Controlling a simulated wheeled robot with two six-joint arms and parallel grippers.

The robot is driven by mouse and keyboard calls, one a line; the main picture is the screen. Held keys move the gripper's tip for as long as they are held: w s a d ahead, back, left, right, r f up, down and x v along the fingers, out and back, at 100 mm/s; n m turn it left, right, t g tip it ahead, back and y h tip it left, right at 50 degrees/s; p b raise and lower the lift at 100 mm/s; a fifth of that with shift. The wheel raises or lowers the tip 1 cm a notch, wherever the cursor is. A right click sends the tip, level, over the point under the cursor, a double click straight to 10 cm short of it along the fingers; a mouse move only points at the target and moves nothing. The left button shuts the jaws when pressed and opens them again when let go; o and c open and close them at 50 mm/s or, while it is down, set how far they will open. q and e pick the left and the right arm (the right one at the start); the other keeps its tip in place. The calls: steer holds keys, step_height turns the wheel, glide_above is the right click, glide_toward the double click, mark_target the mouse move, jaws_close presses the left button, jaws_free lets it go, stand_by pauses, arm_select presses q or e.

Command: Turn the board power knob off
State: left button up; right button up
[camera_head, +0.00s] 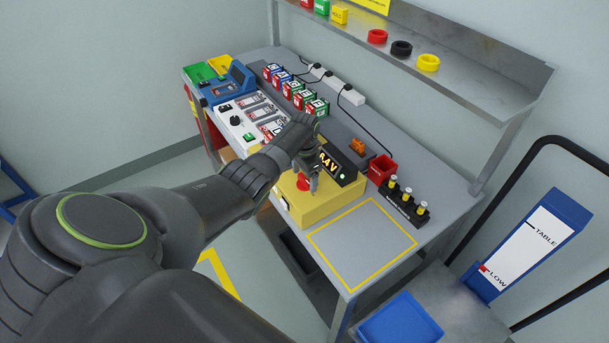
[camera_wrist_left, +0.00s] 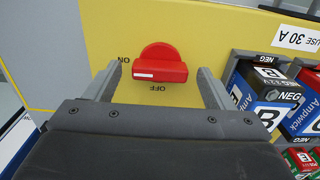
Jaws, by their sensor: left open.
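The red power knob (camera_head: 303,184) is on top of the yellow box (camera_head: 310,207) on the bench. In the left wrist view the knob (camera_wrist_left: 160,63) sits on the yellow panel (camera_wrist_left: 200,30). Its bar lies crosswise, and the white mark on its left end points toward the ON label (camera_wrist_left: 124,60). The OFF label (camera_wrist_left: 158,88) is below the knob, upside down. My left gripper (camera_head: 313,183) is over the box, open, with one finger on each side of the knob. Small gaps show between fingers and knob. My right gripper is not in view.
A lit voltage display (camera_head: 328,163) with a green light stands right behind the knob. Battery packs (camera_wrist_left: 265,95) are close to the right finger. A red bin (camera_head: 381,168) and a black rack (camera_head: 404,203) are to the right. The yellow-outlined bench area (camera_head: 362,245) is clear.

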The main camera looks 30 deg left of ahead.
arm_select(q)
steer(key=c, duration=1)
steer(key=shift+n, duration=0.3)
steer(key=n+p, duration=0.1)
steer(key=n, duration=0.1)
steer(key=shift+r+n, duration=0.1)
steer(key=shift+n, duration=0.2)
steer(key=n+p, duration=0.1)
steer(key=n, duration=0.4)
steer(key=n+p, duration=0.1)
steer(key=n, duration=0.8)
steer(key=shift+n+p, duration=0.35)
steer(key=shift+n, duration=0.05)
